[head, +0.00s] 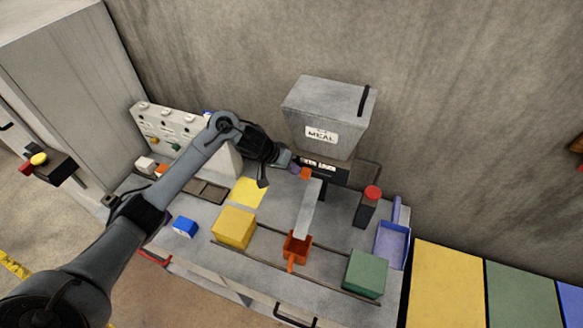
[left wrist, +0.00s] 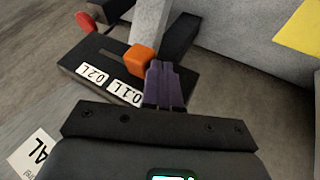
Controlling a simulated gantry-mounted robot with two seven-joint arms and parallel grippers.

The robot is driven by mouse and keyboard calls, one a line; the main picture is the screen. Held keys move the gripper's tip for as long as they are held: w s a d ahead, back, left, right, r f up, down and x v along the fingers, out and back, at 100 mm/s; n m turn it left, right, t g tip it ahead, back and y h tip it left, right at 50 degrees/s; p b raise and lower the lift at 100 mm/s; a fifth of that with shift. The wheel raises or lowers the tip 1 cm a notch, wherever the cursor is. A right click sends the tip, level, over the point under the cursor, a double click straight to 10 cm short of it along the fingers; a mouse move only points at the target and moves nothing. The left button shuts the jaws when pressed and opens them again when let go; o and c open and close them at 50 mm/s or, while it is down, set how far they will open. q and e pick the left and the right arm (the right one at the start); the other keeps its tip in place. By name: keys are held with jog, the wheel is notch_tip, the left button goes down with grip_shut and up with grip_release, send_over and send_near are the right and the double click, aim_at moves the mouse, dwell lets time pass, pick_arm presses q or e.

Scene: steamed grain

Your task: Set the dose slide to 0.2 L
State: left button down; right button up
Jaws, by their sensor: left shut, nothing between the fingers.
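The orange knob of the dose slide (head: 305,174) is below the grey MEAL hopper (head: 330,105). In the left wrist view the orange knob (left wrist: 139,57) stands on a dark plate (left wrist: 75,62) with white labels, 0.2 L (left wrist: 93,76) and 0.1 L (left wrist: 125,92). The knob is nearer the 0.1 L label; its exact setting is hard to tell. My left gripper (head: 295,168) is shut and empty. Its purple fingertips (left wrist: 163,75) are right beside the knob, on the side away from the 0.2 L label; contact is unclear. My right gripper is not in view.
A grey chute (head: 308,208) slopes to an orange scoop (head: 296,246). A yellow block (head: 234,228), a green block (head: 365,273) and a red-capped dark bottle (head: 367,207) stand on the bench. A blue tray (head: 392,244) is at right. A switch panel (head: 170,128) stands behind my left arm.

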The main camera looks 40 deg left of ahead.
aim_at(306, 174)
pick_arm(q)
jog(key=d+p, duration=0.1)
jog(key=d, duration=0.1)
jog(key=w+d+p, duration=0.1)
jog(key=d+p, duration=0.1)
jog(key=w+d+p, duration=0.1)
jog(key=d+p, duration=0.1)
jog(key=shift+r, duration=0.2)
jog(key=shift+d+f, duration=0.1)
jog(key=shift+f, duration=0.05)
